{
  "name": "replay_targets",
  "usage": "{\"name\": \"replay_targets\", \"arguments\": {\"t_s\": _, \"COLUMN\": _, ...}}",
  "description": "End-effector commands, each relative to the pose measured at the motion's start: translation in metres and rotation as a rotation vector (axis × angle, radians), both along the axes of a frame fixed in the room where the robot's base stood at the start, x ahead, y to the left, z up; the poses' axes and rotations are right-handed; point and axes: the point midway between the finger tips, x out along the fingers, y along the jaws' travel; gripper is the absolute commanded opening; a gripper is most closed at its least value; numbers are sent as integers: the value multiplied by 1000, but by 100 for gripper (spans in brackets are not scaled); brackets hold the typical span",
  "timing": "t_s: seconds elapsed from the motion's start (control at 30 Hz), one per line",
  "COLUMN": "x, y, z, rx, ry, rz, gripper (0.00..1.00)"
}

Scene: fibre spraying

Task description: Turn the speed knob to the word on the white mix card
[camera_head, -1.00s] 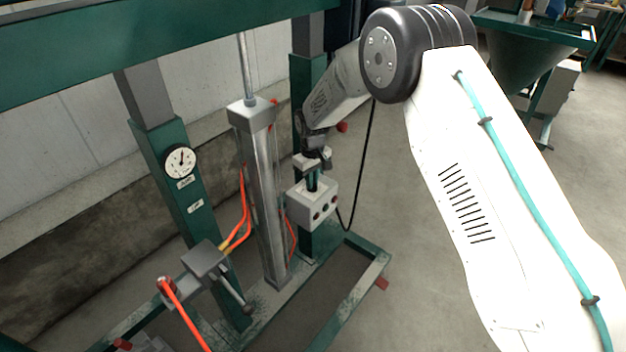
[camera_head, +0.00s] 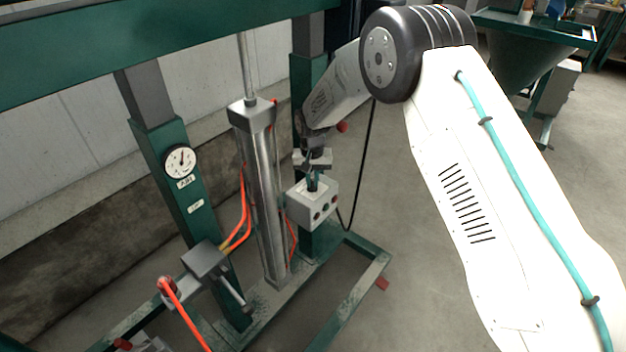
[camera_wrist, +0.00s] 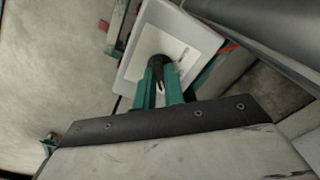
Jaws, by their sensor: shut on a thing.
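A light grey control box (camera_head: 317,206) is on the green frame, with dark round fittings on its front. My gripper (camera_head: 313,183) comes down onto its top face. In the wrist view, my teal fingers (camera_wrist: 160,82) are shut on the black speed knob (camera_wrist: 158,66), which stands on a pale plate (camera_wrist: 178,50) on the box. The fingers hide part of the knob and dial, and no speed words can be read. I cannot pick out the white mix card; small pale labels (camera_head: 187,183) on the green post are too small to read.
A metal cylinder (camera_head: 264,200) with orange hoses stands close left of the box. A round gauge (camera_head: 181,161) is on the green post. A black cable (camera_head: 366,150) hangs right of the box. A green hopper (camera_head: 535,50) stands at the back right. Floor right of the frame is clear.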

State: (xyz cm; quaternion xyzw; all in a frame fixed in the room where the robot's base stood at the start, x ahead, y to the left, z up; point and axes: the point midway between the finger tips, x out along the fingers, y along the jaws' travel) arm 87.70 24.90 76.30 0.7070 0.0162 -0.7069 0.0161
Motion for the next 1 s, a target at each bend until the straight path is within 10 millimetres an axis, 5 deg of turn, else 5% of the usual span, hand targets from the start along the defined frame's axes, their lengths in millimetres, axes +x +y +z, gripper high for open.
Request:
{"name": "replay_targets", "arguments": {"t_s": 0.53, "x": -2, "y": 1, "z": -1, "rx": 0, "ry": 4, "rz": -26, "gripper": 0}}
{"name": "replay_targets", "arguments": {"t_s": 0.6, "x": -2, "y": 1, "z": -1, "rx": 0, "ry": 4, "rz": -26, "gripper": 28}}
{"name": "replay_targets", "arguments": {"t_s": 0.63, "x": -1, "y": 0, "z": -1, "rx": 0, "ry": 4, "rz": -26, "gripper": 33}}
{"name": "replay_targets", "arguments": {"t_s": 1.0, "x": 0, "y": -1, "z": 7, "rx": 0, "ry": 0, "rz": -26, "gripper": 33}}
